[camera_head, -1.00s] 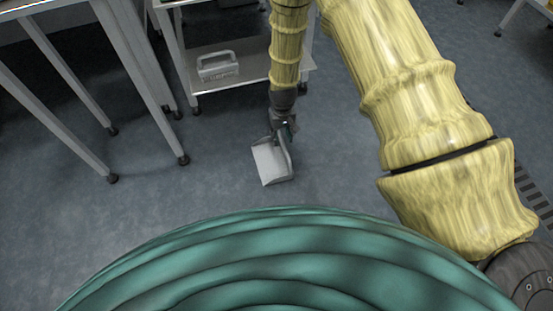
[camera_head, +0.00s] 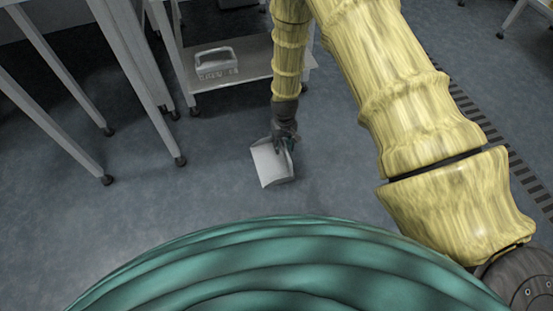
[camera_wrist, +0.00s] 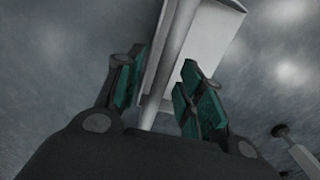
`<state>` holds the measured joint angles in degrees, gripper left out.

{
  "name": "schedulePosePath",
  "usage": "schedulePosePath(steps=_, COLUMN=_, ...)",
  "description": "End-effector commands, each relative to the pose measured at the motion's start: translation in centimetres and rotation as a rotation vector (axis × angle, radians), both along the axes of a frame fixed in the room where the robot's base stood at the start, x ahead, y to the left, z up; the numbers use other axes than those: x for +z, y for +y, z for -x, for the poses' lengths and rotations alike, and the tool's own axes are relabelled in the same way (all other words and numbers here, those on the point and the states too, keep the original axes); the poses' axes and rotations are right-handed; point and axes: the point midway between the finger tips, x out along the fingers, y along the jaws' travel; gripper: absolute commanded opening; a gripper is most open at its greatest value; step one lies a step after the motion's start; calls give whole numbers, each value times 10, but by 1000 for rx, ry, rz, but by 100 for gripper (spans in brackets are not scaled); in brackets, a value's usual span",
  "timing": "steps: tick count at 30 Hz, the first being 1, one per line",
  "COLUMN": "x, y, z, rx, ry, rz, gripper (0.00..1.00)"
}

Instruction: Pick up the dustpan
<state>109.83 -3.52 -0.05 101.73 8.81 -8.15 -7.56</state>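The dustpan (camera_head: 270,164) is pale grey and sits low over the floor in the head view, below the end of my arm. In the wrist view its pan (camera_wrist: 205,45) fills the upper middle, and its handle (camera_wrist: 160,95) runs down between the fingers. My gripper (camera_wrist: 160,88) is open, with green-padded fingers on either side of the handle and a visible gap to each. In the head view my gripper (camera_head: 284,137) is at the dustpan's upper right and covers part of the handle.
A metal cart with a low shelf (camera_head: 252,62) stands behind, holding a grey handled caddy (camera_head: 216,64). Table legs (camera_head: 140,90) stand at the left. A dark slotted floor grate (camera_head: 520,175) lies at the right. The floor around the dustpan is clear.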

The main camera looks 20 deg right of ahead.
Motion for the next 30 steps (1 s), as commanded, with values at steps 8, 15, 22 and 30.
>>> schedulePosePath(steps=8, x=0, y=0, z=0, rx=0, ry=0, rz=0, gripper=0)
schedulePosePath(steps=15, x=1, y=0, z=0, rx=0, ry=0, rz=0, gripper=0)
schedulePosePath(steps=22, x=2, y=0, z=0, rx=0, ry=0, rz=0, gripper=0)
schedulePosePath(steps=30, x=19, y=0, z=0, rx=-1, ry=-1, rz=0, gripper=0)
